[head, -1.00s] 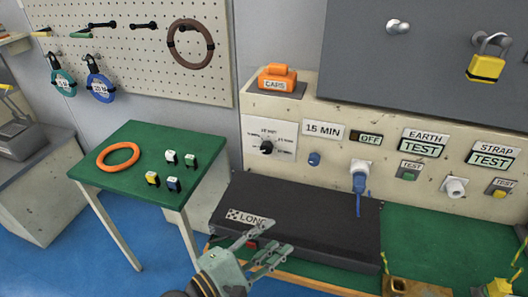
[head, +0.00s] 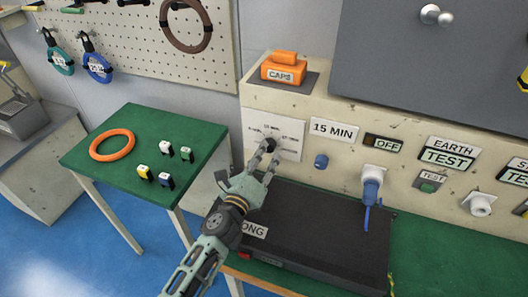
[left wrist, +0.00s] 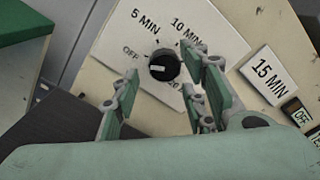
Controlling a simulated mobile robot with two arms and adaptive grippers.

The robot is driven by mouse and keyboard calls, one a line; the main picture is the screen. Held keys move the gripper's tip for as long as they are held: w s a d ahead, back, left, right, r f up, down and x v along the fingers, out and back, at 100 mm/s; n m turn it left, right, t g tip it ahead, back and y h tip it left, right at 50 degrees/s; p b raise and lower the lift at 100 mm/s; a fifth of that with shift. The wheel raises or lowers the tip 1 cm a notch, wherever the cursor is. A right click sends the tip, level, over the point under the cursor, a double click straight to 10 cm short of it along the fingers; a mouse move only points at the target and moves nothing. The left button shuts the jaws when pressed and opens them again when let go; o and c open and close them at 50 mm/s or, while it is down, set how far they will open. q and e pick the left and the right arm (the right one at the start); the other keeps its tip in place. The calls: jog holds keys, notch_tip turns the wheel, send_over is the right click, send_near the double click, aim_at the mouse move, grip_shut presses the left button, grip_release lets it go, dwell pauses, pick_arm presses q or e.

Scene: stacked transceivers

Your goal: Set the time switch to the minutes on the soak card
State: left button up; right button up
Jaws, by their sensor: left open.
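The time switch is a black round knob (left wrist: 164,66) on a white dial plate (head: 289,143) marked OFF, 5 MIN, 10 MIN and a further setting partly hidden by a finger. A pale mark shows on the knob; I cannot tell for sure which setting it points at. A card reading 15 MIN (head: 334,130) is fixed right of the dial, and also shows in the left wrist view (left wrist: 268,76). My left gripper (head: 267,153) is open in front of the dial. In the left wrist view its fingers (left wrist: 160,76) spread either side of the knob; contact is unclear. My right gripper is out of view.
A black case (head: 320,235), its label partly hidden, lies under my left arm. A blue knob (head: 321,161) and a blue plug (head: 372,184) are right of the dial. An orange CAPS block (head: 283,68) sits above. A green table (head: 130,130) stands left.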

pick_arm(q)
jog(key=shift+x, duration=1.2)
jog(key=c, duration=0.7)
jog(key=shift+f, duration=0.15)
grip_shut()
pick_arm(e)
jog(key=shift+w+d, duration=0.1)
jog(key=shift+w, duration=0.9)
